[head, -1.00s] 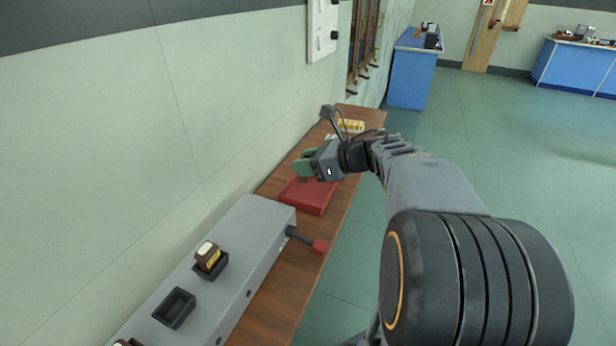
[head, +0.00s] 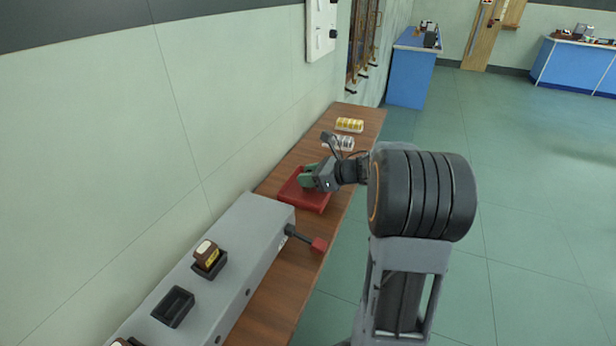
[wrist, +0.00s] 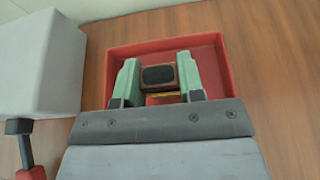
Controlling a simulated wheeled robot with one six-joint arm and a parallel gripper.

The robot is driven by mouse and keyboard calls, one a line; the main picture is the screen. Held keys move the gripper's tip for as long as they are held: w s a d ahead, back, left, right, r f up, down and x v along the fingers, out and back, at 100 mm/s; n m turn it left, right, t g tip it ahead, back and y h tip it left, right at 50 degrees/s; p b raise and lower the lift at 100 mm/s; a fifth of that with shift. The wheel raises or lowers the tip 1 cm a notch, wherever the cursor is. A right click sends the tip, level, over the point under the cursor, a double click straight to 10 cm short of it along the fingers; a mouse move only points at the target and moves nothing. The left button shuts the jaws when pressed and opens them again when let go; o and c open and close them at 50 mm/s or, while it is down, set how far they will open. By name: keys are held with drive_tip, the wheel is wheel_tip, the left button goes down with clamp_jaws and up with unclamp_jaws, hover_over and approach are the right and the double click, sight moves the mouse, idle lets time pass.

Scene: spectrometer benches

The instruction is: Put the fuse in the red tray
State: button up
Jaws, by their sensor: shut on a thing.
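The red tray (head: 308,199) lies on the wooden bench beyond the grey box. My gripper (head: 306,173) is over the tray in the head view. In the wrist view its green fingers (wrist: 159,80) are shut on the fuse (wrist: 158,77), a small brown block with a dark top face and a yellow strip at its lower edge. The fuse is between the fingertips, within the outline of the red tray (wrist: 222,50) in the wrist view. I cannot tell whether the fuse touches the tray floor. In the head view the gripper hides the fuse.
The grey box (head: 240,245) stands on the bench, with a red-ended lever (head: 318,244), another brown fuse (head: 207,254) in a black socket, and an empty black socket (head: 173,307). Yellow (head: 349,125) and pale (head: 340,143) racks lie farther along the bench. The wall runs along the left.

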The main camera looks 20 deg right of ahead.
drive_tip(key=shift+f+b, duration=0.45)
drive_tip(key=shift+b, duration=0.05)
drive_tip(key=shift+s+f+b, duration=0.2)
drive_tip(key=shift+f+b, duration=0.2)
drive_tip(key=shift+f, duration=0.05)
drive_tip(key=o, duration=0.9)
drive_tip(key=shift+r+p, duration=0.55)
drive_tip(key=shift+p, duration=0.25)
drive_tip(key=shift+d+r, duration=0.15)
drive_tip(key=shift+d, duration=0.1)
drive_tip(key=v, duration=1.1)
drive_tip(key=shift+s+d+r, duration=0.1)
drive_tip(key=shift+s+r, duration=0.05)
drive_tip(key=shift+r, duration=0.15)
